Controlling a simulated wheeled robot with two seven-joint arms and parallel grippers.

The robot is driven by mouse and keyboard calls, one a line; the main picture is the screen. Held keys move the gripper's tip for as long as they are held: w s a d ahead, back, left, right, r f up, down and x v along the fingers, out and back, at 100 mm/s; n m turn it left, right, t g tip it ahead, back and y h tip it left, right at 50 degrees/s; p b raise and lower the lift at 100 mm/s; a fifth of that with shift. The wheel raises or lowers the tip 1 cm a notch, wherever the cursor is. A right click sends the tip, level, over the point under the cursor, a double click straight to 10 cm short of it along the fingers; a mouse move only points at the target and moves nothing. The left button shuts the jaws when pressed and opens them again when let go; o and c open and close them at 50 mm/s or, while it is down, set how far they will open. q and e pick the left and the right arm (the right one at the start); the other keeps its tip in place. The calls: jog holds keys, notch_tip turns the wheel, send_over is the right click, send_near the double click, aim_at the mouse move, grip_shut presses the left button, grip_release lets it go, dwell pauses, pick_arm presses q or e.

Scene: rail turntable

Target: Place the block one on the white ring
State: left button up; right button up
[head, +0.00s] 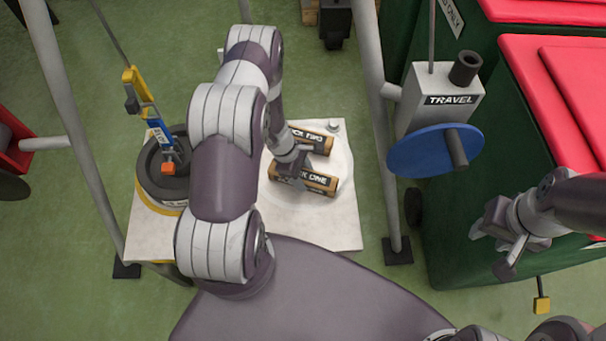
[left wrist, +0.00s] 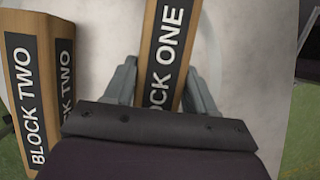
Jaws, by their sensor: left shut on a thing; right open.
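Block one (head: 318,183) is a wooden block with a black label. It lies over the white ring (head: 345,183) on the pale square board, and I cannot tell whether it touches the surface. My left gripper (head: 292,170) is shut on block one; in the left wrist view block one (left wrist: 167,50) sits between the two fingers (left wrist: 158,95). Block two (head: 318,142) lies just behind it, apart from the gripper. My left arm hides part of the ring. My right gripper (head: 500,235) is open and empty at the right.
A dark round base (head: 155,190) with a yellow and blue lever stands on the board's left. A grey TRAVEL box (head: 440,100) with a blue disc (head: 420,152) stands right of a grey post (head: 380,150). Green bins with red lids (head: 560,90) fill the right.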

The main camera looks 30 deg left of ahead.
pick_arm(q)
jog(key=o, duration=1.3)
jog(key=shift+f, duration=0.1)
jog(key=shift+c, duration=0.2)
